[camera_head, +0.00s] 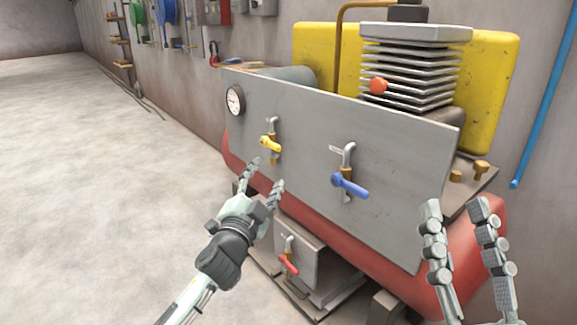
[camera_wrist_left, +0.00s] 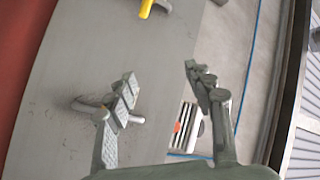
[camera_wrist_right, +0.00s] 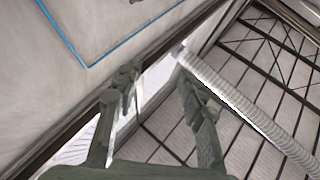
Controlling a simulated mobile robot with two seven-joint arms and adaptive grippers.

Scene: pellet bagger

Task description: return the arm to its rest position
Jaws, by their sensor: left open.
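My left gripper (camera_head: 265,173) is open and empty, in front of the grey panel (camera_head: 300,135) and just below the yellow valve handle (camera_head: 271,145). In the left wrist view its fingers (camera_wrist_left: 160,74) are apart with nothing between them, and the yellow handle (camera_wrist_left: 146,8) shows at the top edge. My right gripper (camera_head: 460,203) is raised at the lower right of the head view, fingers apart and empty. In the right wrist view its fingers (camera_wrist_right: 157,75) are also apart, with only background behind them.
A blue valve handle (camera_head: 349,185) sits on the panel, right of my left gripper. A red valve handle (camera_head: 288,264) is on a low box below. A gauge (camera_head: 235,100), red tank (camera_head: 345,240) and finned block (camera_head: 410,65) belong to the machine. The left floor (camera_head: 90,190) is clear.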

